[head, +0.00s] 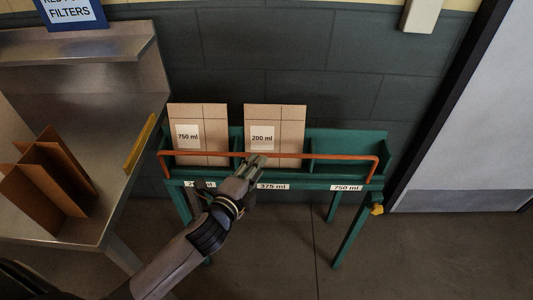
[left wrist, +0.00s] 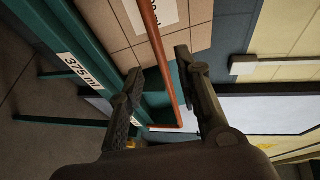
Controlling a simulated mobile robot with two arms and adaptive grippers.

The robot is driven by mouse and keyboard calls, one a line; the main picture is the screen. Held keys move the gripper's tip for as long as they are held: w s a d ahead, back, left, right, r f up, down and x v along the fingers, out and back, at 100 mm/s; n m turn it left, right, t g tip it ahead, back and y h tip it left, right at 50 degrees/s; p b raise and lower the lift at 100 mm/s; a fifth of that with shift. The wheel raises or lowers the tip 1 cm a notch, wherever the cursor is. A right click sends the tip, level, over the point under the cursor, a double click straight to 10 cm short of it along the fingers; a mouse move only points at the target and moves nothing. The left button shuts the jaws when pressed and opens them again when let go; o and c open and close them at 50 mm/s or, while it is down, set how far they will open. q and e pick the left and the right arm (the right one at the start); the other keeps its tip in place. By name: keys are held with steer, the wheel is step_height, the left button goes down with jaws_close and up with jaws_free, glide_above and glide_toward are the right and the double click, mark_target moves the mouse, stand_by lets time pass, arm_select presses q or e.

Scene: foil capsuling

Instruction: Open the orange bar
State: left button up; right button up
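The orange bar (head: 330,156) runs across the front of a green rack (head: 345,134), bent at both ends where it meets the rack. In the left wrist view the bar (left wrist: 165,72) passes between the two fingers. My left gripper (head: 256,162) is at the bar near its middle, in front of the 200 ml box. In the left wrist view the left gripper (left wrist: 158,62) has its fingers apart, one on each side of the bar; I cannot tell whether either touches it. My right gripper is in neither view.
Two cardboard boxes, marked 750 ml (head: 205,118) and 200 ml (head: 275,118), stand in the rack behind the bar. The right compartment looks empty. A steel bench (head: 100,150) with a cardboard divider (head: 45,185) stands left. A yellow latch-like part (head: 377,209) is at the rack's right.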

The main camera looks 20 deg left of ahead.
mark_target(266, 154)
arm_select(q)
steer(key=x, duration=0.7)
steer(key=shift+c, duration=0.5)
jaws_close()
stand_by(0.3)
